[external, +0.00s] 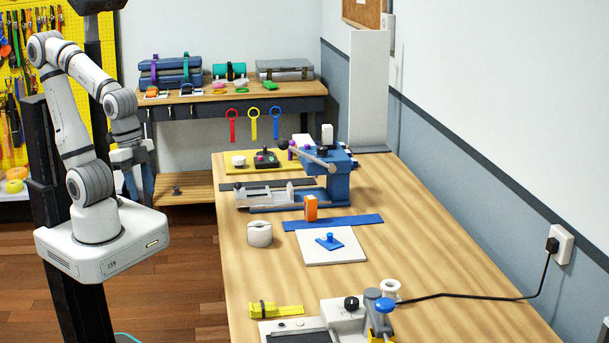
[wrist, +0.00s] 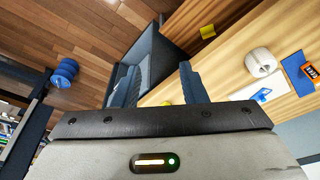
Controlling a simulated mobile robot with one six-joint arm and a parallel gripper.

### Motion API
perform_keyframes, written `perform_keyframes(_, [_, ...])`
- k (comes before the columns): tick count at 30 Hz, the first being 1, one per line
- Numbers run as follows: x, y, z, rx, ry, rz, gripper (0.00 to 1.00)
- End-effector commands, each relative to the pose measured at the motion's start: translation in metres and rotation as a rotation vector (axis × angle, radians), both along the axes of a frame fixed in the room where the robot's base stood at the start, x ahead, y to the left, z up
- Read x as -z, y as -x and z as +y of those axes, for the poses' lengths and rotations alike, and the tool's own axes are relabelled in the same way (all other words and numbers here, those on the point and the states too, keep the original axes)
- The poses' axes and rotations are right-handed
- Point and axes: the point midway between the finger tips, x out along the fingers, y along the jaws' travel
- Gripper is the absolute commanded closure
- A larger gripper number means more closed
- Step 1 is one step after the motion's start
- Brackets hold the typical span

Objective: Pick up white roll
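The white roll (external: 259,234) stands upright near the left edge of the wooden table in the external view. It also shows in the wrist view (wrist: 262,62), at the upper right on the table, with its centre hole visible. My gripper (external: 142,190) hangs off the table's left side, away from the roll, with its fingers pointing down. In the wrist view my gripper (wrist: 158,86) has its two fingers apart with nothing held between them.
A white square plate with a blue knob (external: 329,247), an orange block (external: 311,207) and a blue strip (external: 333,222) lie right of the roll. A blue clamp machine (external: 325,178) stands behind it. A yellow piece (external: 276,310) and a grey device (external: 345,318) are in front.

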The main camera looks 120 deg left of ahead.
Motion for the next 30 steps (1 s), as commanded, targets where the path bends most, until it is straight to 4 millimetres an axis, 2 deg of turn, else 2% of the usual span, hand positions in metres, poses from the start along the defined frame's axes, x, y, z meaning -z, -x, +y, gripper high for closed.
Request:
perform_keyframes(9, [0.0000, 0.0000, 0.0000, 0.000, 0.000, 0.000, 0.62])
perform_keyframes(26, [0.0000, 0.0000, 0.0000, 0.000, 0.000, 0.000, 0.16])
perform_keyframes(30, [0.0000, 0.0000, 0.0000, 0.000, 0.000, 0.000, 0.15])
